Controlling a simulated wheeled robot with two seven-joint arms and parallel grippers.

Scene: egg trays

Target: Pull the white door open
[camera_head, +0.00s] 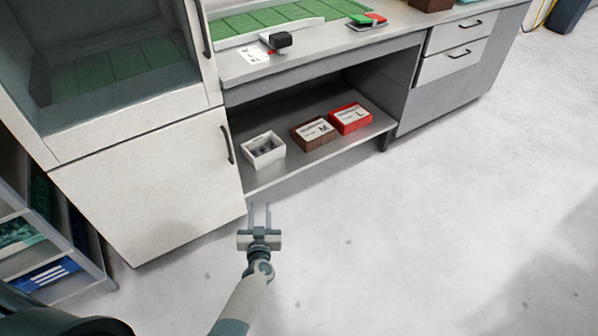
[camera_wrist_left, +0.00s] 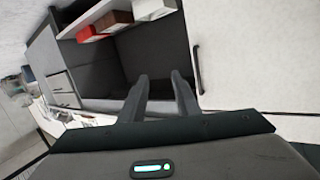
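The white door (camera_head: 150,185) is the lower cabinet front at the left in the head view, and it looks shut. Its dark upright handle (camera_head: 227,144) is near its right edge. In the left wrist view the door (camera_wrist_left: 245,50) fills the right side, with the handle (camera_wrist_left: 196,68) near its left edge. My left gripper (camera_head: 260,205) is in front of the cabinet, below and right of the handle and apart from it. Its two fingers are spread with nothing between them; they also show in the left wrist view (camera_wrist_left: 163,85). My right gripper is out of view.
Right of the door, an open shelf holds a white box (camera_head: 263,150), a brown box (camera_head: 315,134) and a red box (camera_head: 350,118). The counter (camera_head: 330,45) is above. A rack with bins (camera_head: 45,275) stands at the left. The floor (camera_head: 430,220) at the right is clear.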

